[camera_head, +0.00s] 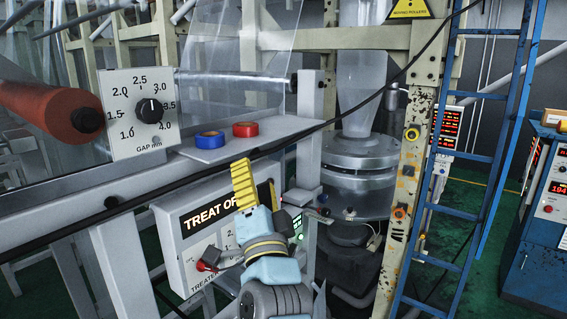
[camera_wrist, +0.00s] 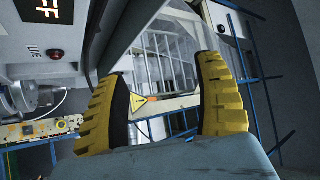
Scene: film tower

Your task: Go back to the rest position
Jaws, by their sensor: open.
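My gripper (camera_head: 241,184) has yellow ribbed fingers and is raised in front of the treater box (camera_head: 187,274), which reads "TREAT OF..." with the rest covered by my gripper. In the wrist view, the two fingers of my gripper (camera_wrist: 168,100) stand wide apart with nothing between them. The dark display (camera_wrist: 47,10) with "FF" shows at the upper left of that view. My gripper looks apart from the box, though the exact gap cannot be told.
A gap dial (camera_head: 150,111) and a red roller (camera_head: 45,108) are at left. A black cable (camera_head: 330,124) crosses the view. A blue ladder (camera_head: 487,150) stands at right.

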